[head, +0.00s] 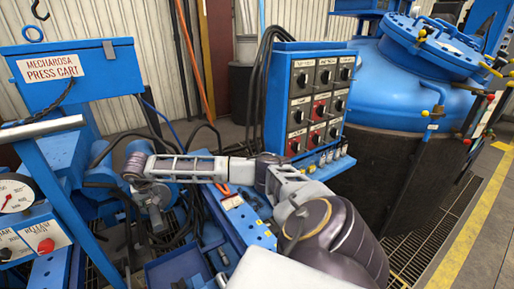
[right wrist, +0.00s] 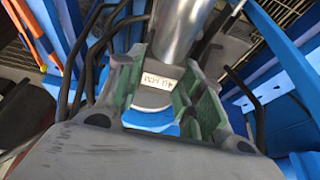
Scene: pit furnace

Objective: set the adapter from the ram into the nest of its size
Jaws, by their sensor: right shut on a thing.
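My right gripper (head: 152,167) reaches in from the right to the press cart at the left. In the right wrist view its green-padded fingers (right wrist: 160,92) are shut around a grey adapter (right wrist: 150,101) with a pale label, whose marking I cannot read surely. The adapter is in line with a shiny metal cylinder, apparently the ram (right wrist: 186,28), and seems to touch it; whether they are joined I cannot tell. A blue rack with holes and small labels (head: 250,225), possibly the nests, lies right of the gripper, partly behind my arm. My left gripper is not in view.
The press cart's blue box (head: 75,75), pressure gauge (head: 14,195) and red release button (head: 46,246) stand at the left. A control panel (head: 312,100) and large blue vessel (head: 405,80) stand behind my arm. Black hoses (head: 120,150) hang close to the gripper.

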